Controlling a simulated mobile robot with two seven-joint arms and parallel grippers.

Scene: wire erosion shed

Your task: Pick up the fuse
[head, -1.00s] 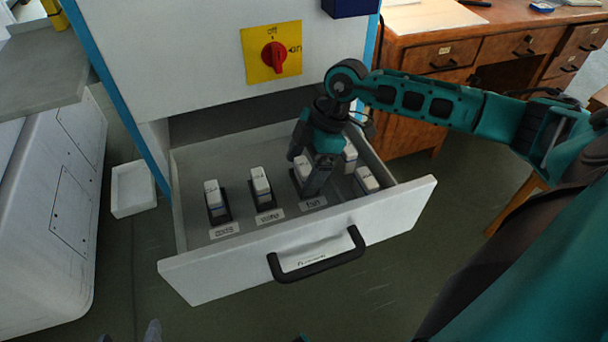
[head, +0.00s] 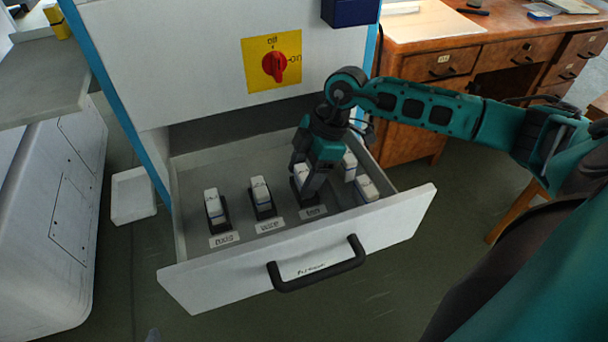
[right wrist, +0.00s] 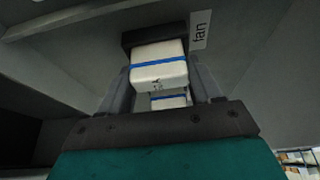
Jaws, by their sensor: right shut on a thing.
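The open drawer (head: 390,222) holds white fuses in black holders, with labels in front. My right gripper (head: 306,180) is down in the drawer at the "fan" place, shut on a white fuse (head: 302,172). In the right wrist view the fuse (right wrist: 158,70) has a blue stripe and sits between the two fingers (right wrist: 160,84). Its black holder (right wrist: 150,36) is right against its far end, beside the "fan" label (right wrist: 199,30). I cannot tell whether the fuse is still seated. My left gripper is not in view.
To the left stand the "axis" fuse (head: 213,203) and the "wire" fuse (head: 260,189). Two loose-looking fuses, one upright (head: 349,166) and one tilted (head: 366,187), are close right of my gripper. The drawer front has a black handle (head: 318,266). A red switch (head: 274,66) is above.

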